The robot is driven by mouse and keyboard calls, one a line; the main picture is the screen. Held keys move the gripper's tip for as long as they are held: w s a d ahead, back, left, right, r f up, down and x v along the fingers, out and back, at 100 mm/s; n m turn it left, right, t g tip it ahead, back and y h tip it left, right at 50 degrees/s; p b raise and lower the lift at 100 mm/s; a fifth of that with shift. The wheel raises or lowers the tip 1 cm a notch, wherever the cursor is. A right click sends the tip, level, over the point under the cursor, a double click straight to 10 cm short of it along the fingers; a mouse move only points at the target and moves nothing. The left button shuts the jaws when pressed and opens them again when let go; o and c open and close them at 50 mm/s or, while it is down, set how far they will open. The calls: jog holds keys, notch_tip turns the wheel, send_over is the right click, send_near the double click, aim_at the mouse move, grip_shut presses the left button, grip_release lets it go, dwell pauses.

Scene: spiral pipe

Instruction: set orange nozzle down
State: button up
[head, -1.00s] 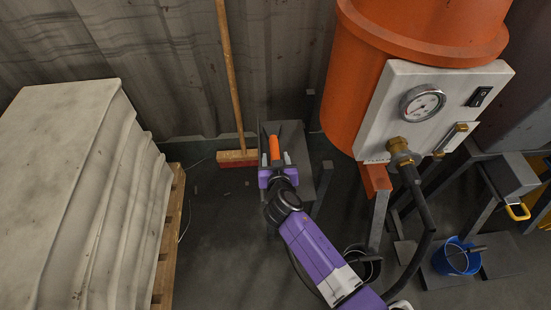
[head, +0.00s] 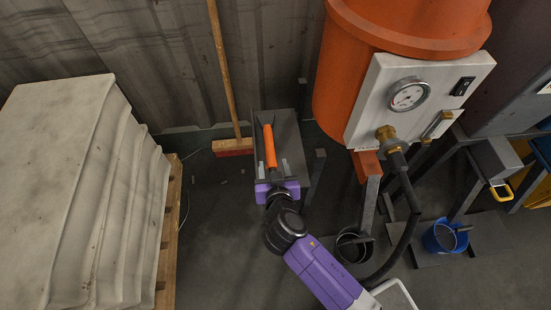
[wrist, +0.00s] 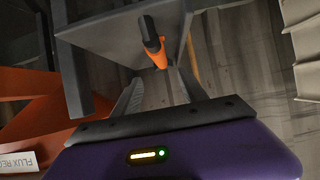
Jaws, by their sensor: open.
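The orange nozzle (head: 270,146) lies on a dark grey stand (head: 293,122) near the back wall in the head view. In the wrist view the nozzle (wrist: 156,48) shows end-on with a dark tip, over the stand's grey surface (wrist: 108,38). My gripper (head: 272,167) is at the near end of the nozzle, its fingers apart. In the wrist view the gripper (wrist: 158,88) is open with nothing between its fingers. The nozzle lies beyond the fingertips. Its underside contact is hidden.
A large orange tank (head: 400,45) with a gauge panel (head: 415,100) stands to the right, a black hose (head: 405,185) hanging from it. A broom (head: 225,75) leans on the wall. White stacked sacks (head: 75,190) fill the left. A blue bucket (head: 440,238) stands right.

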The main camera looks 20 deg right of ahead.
jog(key=shift+s+r, duration=0.1)
jog(key=shift+s, duration=0.05)
jog(key=s+n+y, duration=0.3)
jog(key=s+y, duration=0.1)
jog(key=s, duration=1.5)
jog(key=s+d+r+t, duration=0.3)
jog(key=s+r, duration=1.1)
jog(key=r, duration=0.5)
jog(key=shift+s+r+n, duration=0.2)
jog(key=shift+s+n, duration=0.1)
jog(key=shift+d, duration=0.1)
notch_tip(320, 180, up, 21)
jog(key=p, duration=2)
jog(key=shift+f+p, duration=0.2)
jog(key=shift+p, duration=0.15)
